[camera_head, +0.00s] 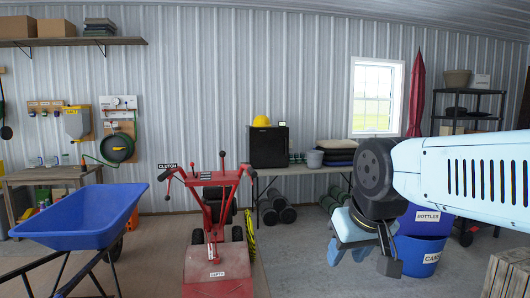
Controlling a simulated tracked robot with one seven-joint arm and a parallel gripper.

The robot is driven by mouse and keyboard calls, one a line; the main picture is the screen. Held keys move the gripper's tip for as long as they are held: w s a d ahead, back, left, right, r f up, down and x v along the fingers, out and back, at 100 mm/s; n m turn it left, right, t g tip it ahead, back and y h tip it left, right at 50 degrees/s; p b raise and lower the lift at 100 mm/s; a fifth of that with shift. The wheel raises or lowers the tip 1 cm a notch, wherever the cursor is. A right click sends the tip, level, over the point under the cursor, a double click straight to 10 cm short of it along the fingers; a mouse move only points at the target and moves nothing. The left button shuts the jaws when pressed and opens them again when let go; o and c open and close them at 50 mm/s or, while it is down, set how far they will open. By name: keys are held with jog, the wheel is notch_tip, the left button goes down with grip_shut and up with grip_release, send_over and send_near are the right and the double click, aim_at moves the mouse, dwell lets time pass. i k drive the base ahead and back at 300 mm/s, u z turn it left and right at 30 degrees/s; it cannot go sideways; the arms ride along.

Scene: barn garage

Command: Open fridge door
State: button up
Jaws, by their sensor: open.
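A small black fridge (268,147) stands on a folding table (296,170) against the back wall, left of the window. Its door looks shut; a handle is too small to make out. A yellow hard hat (261,121) and a small item sit on top of it. My arm covers part of the right side of the view.
A red tiller (217,260) stands in front of the fridge table. A blue wheelbarrow (85,215) is at left. Blue bins (424,255) stand behind my gripper. Dumbbell-like dark rolls (275,208) lie under the table. Some floor (298,250) between tiller and gripper is clear.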

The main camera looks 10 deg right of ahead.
aim_at(269, 147)
jog(key=z, duration=0.15)
jog(key=i, duration=1.65)
jog(key=z, duration=0.4)
jog(key=i, duration=1.15)
jog(key=z, duration=0.1)
jog(key=i, duration=3.8)
jog(key=u, duration=0.1)
